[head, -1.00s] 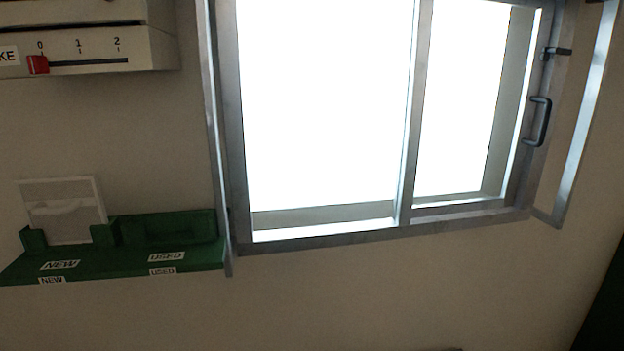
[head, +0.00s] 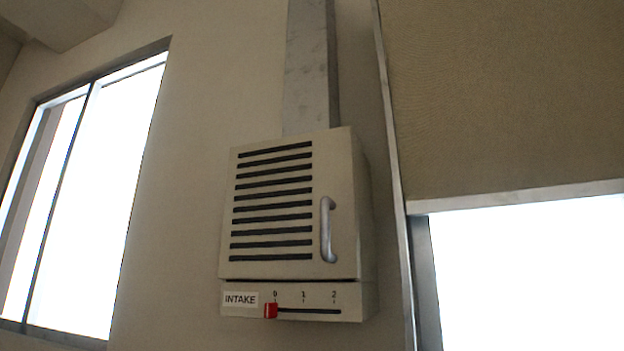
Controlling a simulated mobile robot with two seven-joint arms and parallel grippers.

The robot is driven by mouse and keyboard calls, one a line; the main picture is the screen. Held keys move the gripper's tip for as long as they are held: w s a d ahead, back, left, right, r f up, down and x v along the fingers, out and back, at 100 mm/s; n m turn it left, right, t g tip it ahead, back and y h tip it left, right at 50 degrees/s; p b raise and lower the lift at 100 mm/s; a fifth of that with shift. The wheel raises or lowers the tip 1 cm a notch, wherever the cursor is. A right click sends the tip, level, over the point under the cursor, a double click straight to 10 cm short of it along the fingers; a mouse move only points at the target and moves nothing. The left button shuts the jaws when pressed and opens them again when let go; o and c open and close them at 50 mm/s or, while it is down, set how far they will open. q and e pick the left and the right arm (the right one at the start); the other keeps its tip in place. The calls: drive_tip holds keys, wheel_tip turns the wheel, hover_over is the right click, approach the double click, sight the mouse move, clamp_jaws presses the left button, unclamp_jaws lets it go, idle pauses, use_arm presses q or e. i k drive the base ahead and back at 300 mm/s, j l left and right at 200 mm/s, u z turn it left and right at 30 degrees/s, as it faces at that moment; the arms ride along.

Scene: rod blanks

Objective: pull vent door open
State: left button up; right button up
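The vent door (head: 325,160) is the beige front panel of a wall box, with several dark horizontal slots. It looks closed, flush with the box. A pale upright handle (head: 328,230) sits on its right side. Below the door is a strip labelled INTAKE (head: 240,300), with a red slider (head: 270,311) at 0 on a scale of 0, 1 and 2. Neither of my grippers shows in the head view.
A grey metal duct (head: 311,70) rises from the box. A bright window (head: 90,190) is at the left. Another bright window (head: 530,270) is at the right, with a tan blind (head: 500,100) above it. The wall around the box is clear.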

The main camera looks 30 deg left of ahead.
sight(290, 212)
drive_tip(key=u, duration=1.3)
